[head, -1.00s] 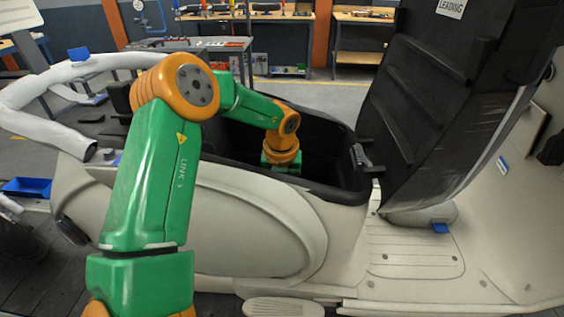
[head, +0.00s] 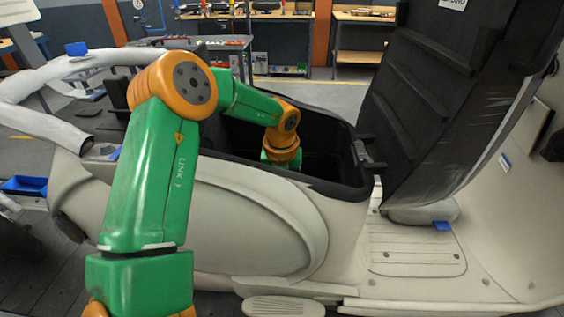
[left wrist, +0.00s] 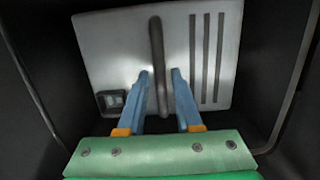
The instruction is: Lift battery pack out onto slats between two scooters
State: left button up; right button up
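The battery pack (left wrist: 118,55) lies deep in the dark storage well in the left wrist view, a pale grey block with dark slots and a small black socket. Its dark bar handle (left wrist: 156,45) runs up the middle of its face. My left gripper (left wrist: 160,72) is open, its two blue fingers on either side of the handle with small gaps visible. In the head view my left arm reaches into the scooter's black well (head: 335,130), which hides the gripper and the pack. My right gripper is not in view.
The pale scooter (head: 250,225) fills the middle, with its black seat (head: 440,110) raised at the right. The well's dark walls stand close around the gripper. Dark slats (head: 35,270) show at lower left. Workbenches (head: 360,50) stand behind.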

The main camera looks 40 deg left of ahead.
pick_arm(q)
grip_shut()
dwell(1.1)
